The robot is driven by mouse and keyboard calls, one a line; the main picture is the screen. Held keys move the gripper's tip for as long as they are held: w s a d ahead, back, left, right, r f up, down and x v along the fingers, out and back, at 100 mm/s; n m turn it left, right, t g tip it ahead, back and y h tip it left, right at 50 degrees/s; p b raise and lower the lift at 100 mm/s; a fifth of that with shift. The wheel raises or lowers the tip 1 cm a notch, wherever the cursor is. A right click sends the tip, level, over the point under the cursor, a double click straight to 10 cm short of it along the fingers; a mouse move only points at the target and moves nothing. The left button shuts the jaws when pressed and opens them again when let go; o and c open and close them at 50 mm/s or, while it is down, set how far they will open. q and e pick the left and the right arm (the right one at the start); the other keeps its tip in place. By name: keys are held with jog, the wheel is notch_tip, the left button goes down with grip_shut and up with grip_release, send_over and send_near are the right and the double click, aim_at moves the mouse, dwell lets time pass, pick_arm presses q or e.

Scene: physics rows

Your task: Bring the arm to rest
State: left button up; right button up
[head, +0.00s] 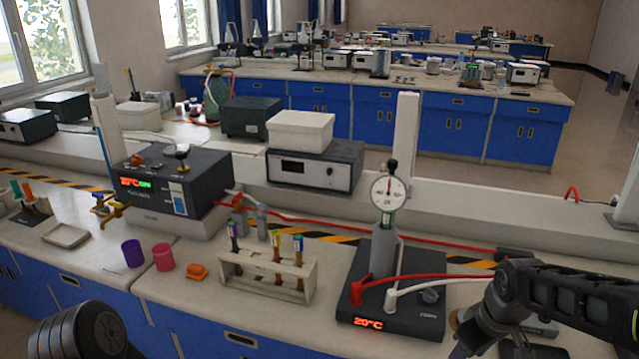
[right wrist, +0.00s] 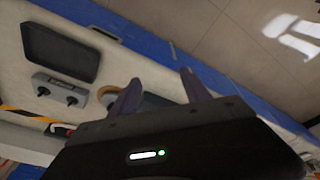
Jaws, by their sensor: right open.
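My right arm (head: 555,305) reaches in from the right of the head view, above the right end of the bench. In the right wrist view my right gripper (right wrist: 160,90) has its two dark fingers spread apart. No object is visibly held between them. A tan rounded thing shows behind the fingers, partly hidden, and I cannot tell what it is. A dark rounded link of my left arm (head: 80,333) shows at the lower left of the head view. My left gripper is outside the frames.
A test-tube rack (head: 268,275) holds several tubes. A dark heater base (head: 385,312) with a gauge (head: 389,193) stands left of my right arm, with red and white hoses. Purple (head: 132,253) and pink (head: 163,257) cups stand at left. Blue bench edge (right wrist: 255,115).

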jog(key=a+f+m+t+y, duration=0.25)
jog(key=a+f+m, duration=0.25)
jog(key=a+f, duration=0.95)
jog(key=s+a+f+g, duration=0.1)
jog(key=s+a+f, duration=0.2)
jog(key=s+f, duration=0.2)
jog(key=s+a+f+m+g+y, duration=0.1)
jog(key=s+a+f+g, duration=0.1)
jog(key=s+f, duration=0.3)
jog(key=s+a+f+g, duration=0.1)
jog(key=s+a+f, duration=0.2)
jog(key=s, duration=0.6)
notch_tip(320, 180, down, 2)
jog(key=shift+s+a+f, duration=0.1)
jog(key=shift+s+a, duration=0.25)
jog(key=shift+a, duration=0.05)
jog(key=shift+c, duration=0.4)
